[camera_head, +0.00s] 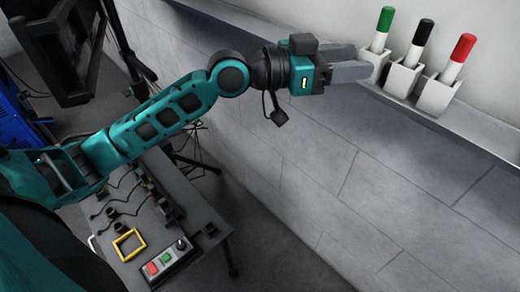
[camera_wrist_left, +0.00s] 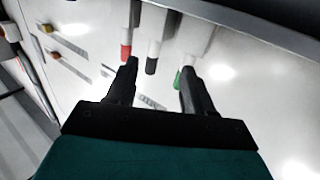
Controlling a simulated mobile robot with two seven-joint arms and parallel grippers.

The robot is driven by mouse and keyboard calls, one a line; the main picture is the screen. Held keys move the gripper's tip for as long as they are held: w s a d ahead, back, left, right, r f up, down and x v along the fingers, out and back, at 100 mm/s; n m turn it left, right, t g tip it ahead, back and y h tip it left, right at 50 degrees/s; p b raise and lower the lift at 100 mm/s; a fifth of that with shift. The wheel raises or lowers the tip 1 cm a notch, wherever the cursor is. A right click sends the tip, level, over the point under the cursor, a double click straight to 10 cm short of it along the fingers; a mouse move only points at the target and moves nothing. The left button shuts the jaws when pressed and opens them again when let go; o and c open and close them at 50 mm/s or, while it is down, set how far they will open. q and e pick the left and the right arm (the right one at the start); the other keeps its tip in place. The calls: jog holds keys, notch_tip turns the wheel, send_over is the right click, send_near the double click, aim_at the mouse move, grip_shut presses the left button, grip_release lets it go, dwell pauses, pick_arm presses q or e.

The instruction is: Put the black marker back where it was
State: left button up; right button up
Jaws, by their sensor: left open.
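The black marker (camera_head: 418,42) stands cap up, leaning slightly, in the middle white holder (camera_head: 403,77) on the wall ledge. The green marker (camera_head: 382,28) stands in the holder to its left and the red marker (camera_head: 459,58) in the one to its right. My left gripper (camera_head: 352,61) is open and empty, its fingers reaching toward the green marker's holder. In the left wrist view the black marker (camera_wrist_left: 152,58) appears between the open fingers (camera_wrist_left: 160,75), beyond them, with the red (camera_wrist_left: 126,48) and green (camera_wrist_left: 178,78) caps near the fingertips. My right gripper is not in view.
The narrow ledge (camera_head: 494,142) runs along the grey block wall. Below left is a table (camera_head: 205,212) with cables, a yellow frame (camera_head: 129,244) and a button box (camera_head: 167,263). Small coloured pieces show on the pale surface in the wrist view. The floor right of the table is clear.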

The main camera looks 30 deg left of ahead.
pick_arm(q)
jog(key=s+a+f+n+t+y, duration=0.1)
jog(key=s+a+f+n+y, duration=0.15)
jog(key=f, duration=0.85)
jog(key=s+a+f+n+y, duration=0.1)
jog(key=s+f+n+y, duration=0.25)
jog(key=f, duration=0.75)
jog(key=s+a+f+g+y, duration=0.1)
jog(key=s+a+f+y, duration=0.1)
jog(key=s+f, duration=0.4)
jog(key=s+a+f+n+g+y, duration=0.1)
jog(key=s+a+f+y, duration=0.1)
jog(key=s+f, duration=0.5)
jog(key=shift+a+f+y, duration=0.3)
jog(key=shift+f+y, duration=0.45)
jog(key=shift+y, duration=0.05)
jog(key=shift+c, duration=0.5)
